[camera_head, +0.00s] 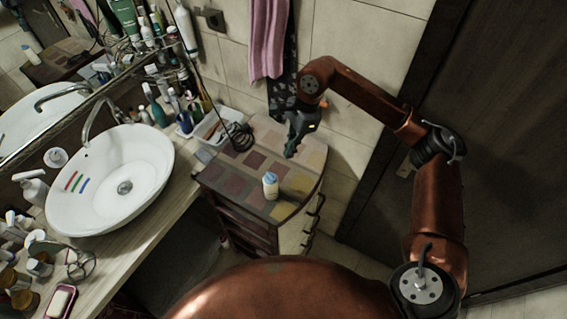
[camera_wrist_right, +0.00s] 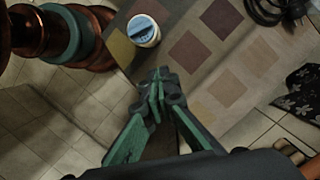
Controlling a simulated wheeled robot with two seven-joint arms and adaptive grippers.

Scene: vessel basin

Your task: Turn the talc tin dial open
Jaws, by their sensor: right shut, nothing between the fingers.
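The talc tin (camera_head: 270,186) is a small white container with a blue top. It stands upright on the tiled top of a small cabinet. In the right wrist view the tin (camera_wrist_right: 144,30) shows from above, with a blue dial across its white lid. My right gripper (camera_head: 290,153) is above the cabinet top, behind and slightly right of the tin in the head view. In the right wrist view the gripper (camera_wrist_right: 158,78) has its green fingers together, empty and apart from the tin. My left gripper is not in view.
The cabinet top (camera_head: 240,172) is mostly clear around the tin. A coiled black cable (camera_head: 238,137) and a white tray (camera_head: 213,125) lie at its back left. A white basin (camera_head: 110,180) stands on the counter at left. Towels (camera_head: 268,40) hang behind.

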